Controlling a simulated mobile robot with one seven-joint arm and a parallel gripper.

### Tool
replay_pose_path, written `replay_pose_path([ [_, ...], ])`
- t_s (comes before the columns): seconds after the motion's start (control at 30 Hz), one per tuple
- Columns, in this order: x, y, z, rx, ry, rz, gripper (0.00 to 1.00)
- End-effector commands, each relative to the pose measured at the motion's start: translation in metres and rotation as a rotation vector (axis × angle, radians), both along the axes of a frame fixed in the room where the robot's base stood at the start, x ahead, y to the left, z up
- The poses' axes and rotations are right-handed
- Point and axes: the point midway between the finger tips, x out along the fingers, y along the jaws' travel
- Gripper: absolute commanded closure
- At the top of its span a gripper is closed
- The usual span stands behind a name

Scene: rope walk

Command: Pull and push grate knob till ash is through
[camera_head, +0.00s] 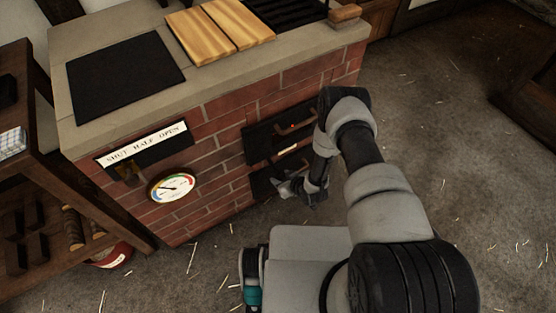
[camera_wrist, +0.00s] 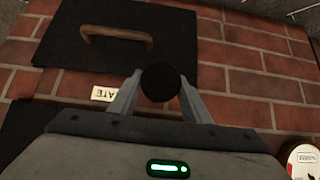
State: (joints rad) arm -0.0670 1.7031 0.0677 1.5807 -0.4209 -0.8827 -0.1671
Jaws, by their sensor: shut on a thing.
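The grate knob (camera_wrist: 161,80) is a dark round end in the wrist view, between the two fingers of my gripper (camera_wrist: 158,94). My gripper is shut on it, in front of the brick wall. A white label (camera_wrist: 117,94) beside it shows letters ending in "ATE", partly covered by a finger. In the head view my gripper (camera_head: 290,188) is low at the brick stove front (camera_head: 215,150), and the knob is hidden behind my arm. No ash can be made out in either view.
A dark door (camera_head: 272,135) with a bar handle, also in the wrist view (camera_wrist: 115,48), is close to my gripper. A dark lower opening or door (camera_head: 262,185) lies below. A round gauge (camera_head: 173,187) and a "SHUT HALF OPEN" plate (camera_head: 145,146) are left. Straw-littered floor (camera_head: 460,190) lies right.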

Motion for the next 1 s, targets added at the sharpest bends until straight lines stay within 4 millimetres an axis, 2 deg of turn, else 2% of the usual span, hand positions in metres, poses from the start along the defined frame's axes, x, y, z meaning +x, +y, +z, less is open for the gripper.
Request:
replay_pose_path([
  [0.03, -0.0092, -0.0075, -0.0015, -0.004, 0.008, -0.004, 0.97],
  [0.13, -0.0147, -0.0119, -0.0015, -0.003, 0.004, -0.003, 0.97],
  [0.43, -0.0152, -0.0124, -0.0018, -0.002, 0.002, -0.002, 0.97],
  [0.47, -0.0151, -0.0123, -0.0019, -0.002, 0.002, -0.002, 0.53],
  [0.53, -0.0150, -0.0122, -0.0018, -0.002, 0.002, -0.002, 0.42],
  [0.57, -0.0149, -0.0122, -0.0018, -0.002, 0.002, -0.002, 0.39],
  [1.0, -0.0114, -0.0112, 0.0035, -0.002, 0.000, -0.002, 0.39],
])
